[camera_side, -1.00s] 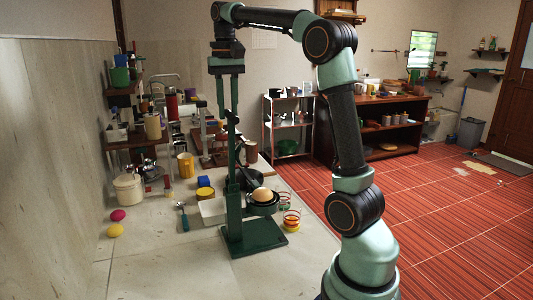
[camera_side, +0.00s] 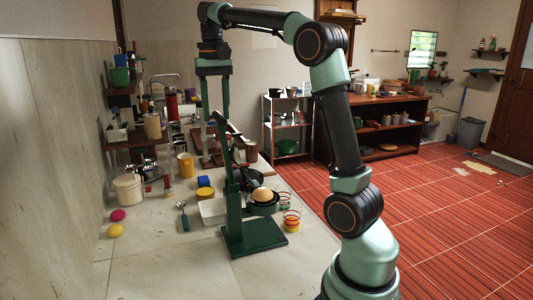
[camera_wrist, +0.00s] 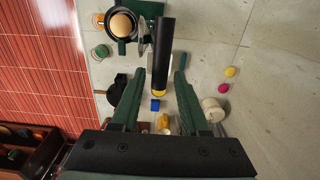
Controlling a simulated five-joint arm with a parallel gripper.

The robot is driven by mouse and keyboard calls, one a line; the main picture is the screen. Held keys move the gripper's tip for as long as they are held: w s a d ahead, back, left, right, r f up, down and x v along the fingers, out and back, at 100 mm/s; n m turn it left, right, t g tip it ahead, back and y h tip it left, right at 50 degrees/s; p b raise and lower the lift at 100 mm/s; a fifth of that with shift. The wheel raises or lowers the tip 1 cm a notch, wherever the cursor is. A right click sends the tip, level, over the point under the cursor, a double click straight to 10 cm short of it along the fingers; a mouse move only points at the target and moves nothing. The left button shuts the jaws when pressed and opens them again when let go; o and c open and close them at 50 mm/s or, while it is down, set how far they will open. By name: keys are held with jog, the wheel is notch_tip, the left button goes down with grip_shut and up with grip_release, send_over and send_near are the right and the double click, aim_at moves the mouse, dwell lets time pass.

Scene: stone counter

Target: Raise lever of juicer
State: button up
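The juicer has a dark green stand on a flat green base (camera_side: 256,241). Its black lever (camera_side: 230,128) slants up and left from the column. In the wrist view the lever (camera_wrist: 163,45) is a long black bar with a yellow end, with the juicer base (camera_wrist: 148,10) beyond it. My gripper (camera_side: 214,125) points down at the lever's upper end. In the wrist view my gripper (camera_wrist: 160,74) is open, with one finger on each side of the lever and a gap to both. Its height relative to the lever's end is hard to tell.
A round orange-tan fruit (camera_side: 263,194) sits in a dark bowl by the column.

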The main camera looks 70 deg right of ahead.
jog(key=shift+r, duration=2.55)
jog(key=shift+s+a, duration=0.1)
jog(key=shift+a, duration=0.35)
jog(key=s+a+f+n+t, duration=0.2)
jog(key=s+a+f+n, duration=0.2)
jog(key=a+f, duration=0.3)
jog(key=s+a+f+n+t, duration=0.3)
jog(key=s+a+f+n, duration=0.2)
jog(key=a+f, duration=0.3)
jog(key=shift+s+a+f+t, duration=0.3)
jog(key=shift+s+f, duration=0.25)
jog(key=shift+s, duration=0.05)
